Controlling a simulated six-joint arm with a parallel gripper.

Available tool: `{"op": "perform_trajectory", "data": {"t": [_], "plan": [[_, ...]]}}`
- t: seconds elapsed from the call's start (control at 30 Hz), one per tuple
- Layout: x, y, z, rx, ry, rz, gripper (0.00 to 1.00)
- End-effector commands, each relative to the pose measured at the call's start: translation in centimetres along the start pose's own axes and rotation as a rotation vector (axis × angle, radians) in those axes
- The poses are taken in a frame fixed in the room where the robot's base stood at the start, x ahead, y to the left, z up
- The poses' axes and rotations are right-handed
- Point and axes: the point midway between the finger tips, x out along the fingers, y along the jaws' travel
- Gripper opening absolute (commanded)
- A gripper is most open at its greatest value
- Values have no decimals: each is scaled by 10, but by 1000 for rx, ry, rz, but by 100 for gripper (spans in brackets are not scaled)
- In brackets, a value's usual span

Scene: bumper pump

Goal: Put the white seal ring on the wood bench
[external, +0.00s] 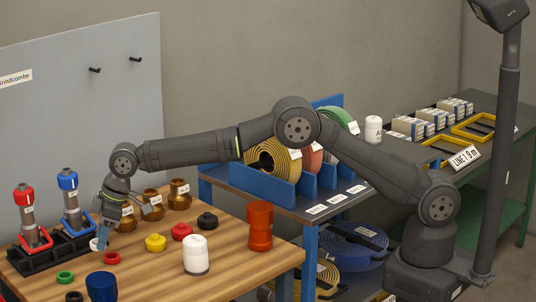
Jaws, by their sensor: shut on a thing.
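The white seal ring (95,245) shows as a small pale shape at the tip of my gripper (101,239). My gripper points down at the left part of the wood bench (236,268) and is shut on the ring, low beside the black rack (52,256). The fingers hide part of the ring. I cannot tell whether the ring touches the bench or the rack.
The rack holds a red-topped unit (27,213) and a blue-topped unit (70,202). Brass fittings (179,194), a yellow cap (155,242), a red ring (112,258), a green ring (65,277) and a blue cup (101,287) stand close by.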

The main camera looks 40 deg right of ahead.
Motion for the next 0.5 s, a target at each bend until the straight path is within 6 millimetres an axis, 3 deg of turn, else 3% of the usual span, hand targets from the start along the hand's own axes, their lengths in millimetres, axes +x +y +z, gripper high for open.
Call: {"op": "perform_trajectory", "data": {"t": [0.2,0.5], "plan": [[12,-11,-5,0,0,1,16],[46,-10,10,1,-1,1,16]]}}
